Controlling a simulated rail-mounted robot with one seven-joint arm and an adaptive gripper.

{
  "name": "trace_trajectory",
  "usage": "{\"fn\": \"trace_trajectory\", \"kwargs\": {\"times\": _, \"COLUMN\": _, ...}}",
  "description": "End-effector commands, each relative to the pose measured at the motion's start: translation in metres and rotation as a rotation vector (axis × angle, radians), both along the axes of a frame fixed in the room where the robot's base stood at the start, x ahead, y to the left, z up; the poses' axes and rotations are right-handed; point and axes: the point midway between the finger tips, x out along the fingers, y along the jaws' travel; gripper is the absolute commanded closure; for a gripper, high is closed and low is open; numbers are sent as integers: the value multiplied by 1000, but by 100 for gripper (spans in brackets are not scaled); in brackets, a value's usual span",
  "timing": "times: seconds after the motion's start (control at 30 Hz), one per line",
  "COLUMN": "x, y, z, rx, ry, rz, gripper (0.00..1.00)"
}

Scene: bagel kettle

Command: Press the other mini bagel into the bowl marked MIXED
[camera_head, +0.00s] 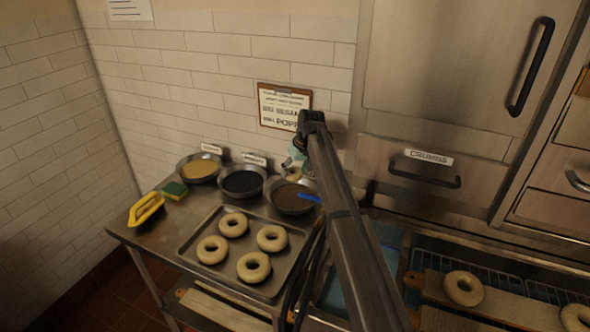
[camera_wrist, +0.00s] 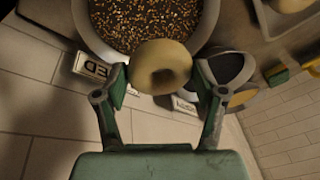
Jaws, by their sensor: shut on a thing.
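My gripper (camera_wrist: 160,78) is shut on a mini bagel (camera_wrist: 161,56), pale and plain, held between its two green fingers. In the wrist view the bagel overlaps the near rim of a bowl of mixed seeds (camera_wrist: 125,20); I cannot tell whether it touches. A label (camera_wrist: 90,68) beside this bowl shows only the letters "ED". In the head view, the seed bowl (camera_head: 288,203) is the rightmost of three. My gripper (camera_head: 294,163) is at its back edge, partly hidden by my arm, with the bagel (camera_head: 293,174) just visible.
A dark-seed bowl (camera_head: 243,183) and a pale-seed bowl (camera_head: 198,169) stand to the left. A metal tray (camera_head: 205,225) with several bagels lies in front. A yellow-handled tool (camera_head: 147,208) and sponge (camera_head: 175,190) lie at left. Steel drawers (camera_head: 430,172) stand right.

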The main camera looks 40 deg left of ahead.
Motion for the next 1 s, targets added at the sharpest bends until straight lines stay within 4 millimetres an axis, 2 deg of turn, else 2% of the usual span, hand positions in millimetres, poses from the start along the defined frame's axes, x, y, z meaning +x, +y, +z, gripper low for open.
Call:
{"fn": "trace_trajectory", "kwargs": {"times": 0.7, "x": 0, "y": 0, "z": -76, "rx": -1, "ry": 1, "rz": -1, "gripper": 64}}
{"fn": "trace_trajectory", "kwargs": {"times": 1.0, "x": 0, "y": 0, "z": -87, "rx": 0, "ry": 0, "rz": -1, "gripper": 64}}
